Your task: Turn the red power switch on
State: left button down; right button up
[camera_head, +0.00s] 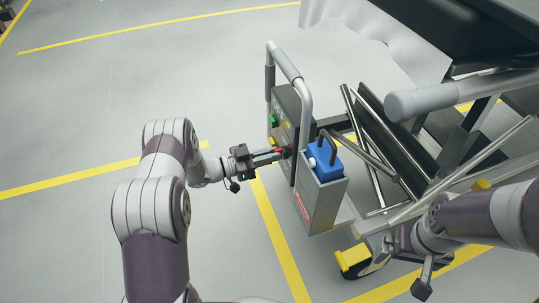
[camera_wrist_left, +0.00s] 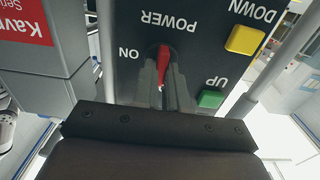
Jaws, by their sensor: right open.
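The red power switch (camera_wrist_left: 164,62) sits on a dark control panel (camera_wrist_left: 210,40), its handle pointing towards my left gripper. Upside down in the left wrist view, "POWER" is printed above it and "ON" to its left. My left gripper (camera_wrist_left: 167,85) has its two fingers close on either side of the red handle, shut on it. In the head view my left gripper (camera_head: 279,154) reaches the panel's face from the left, and only a bit of red shows at its tips. My right gripper (camera_head: 405,266) is open and empty at the lower right, apart from the panel.
A yellow DOWN button (camera_wrist_left: 244,40) and a green UP button (camera_wrist_left: 210,99) are beside the switch. A grey handrail (camera_head: 290,68) rises over the panel. A grey box with a blue container (camera_head: 322,160) stands just right.

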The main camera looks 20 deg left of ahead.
pick_arm(q)
jog(key=m, duration=0.6)
jog(key=m+p, duration=0.1)
jog(key=m, duration=1)
jog(key=shift+s+d+f+m+p, duration=0.15)
jog(key=shift+s+f+m+p, duration=0.15)
jog(key=shift+f+m, duration=0.1)
dwell(0.5)
jog(key=c, duration=1.2)
grip_release()
jog(key=shift+o, duration=0.2)
jog(key=shift+r, duration=0.1)
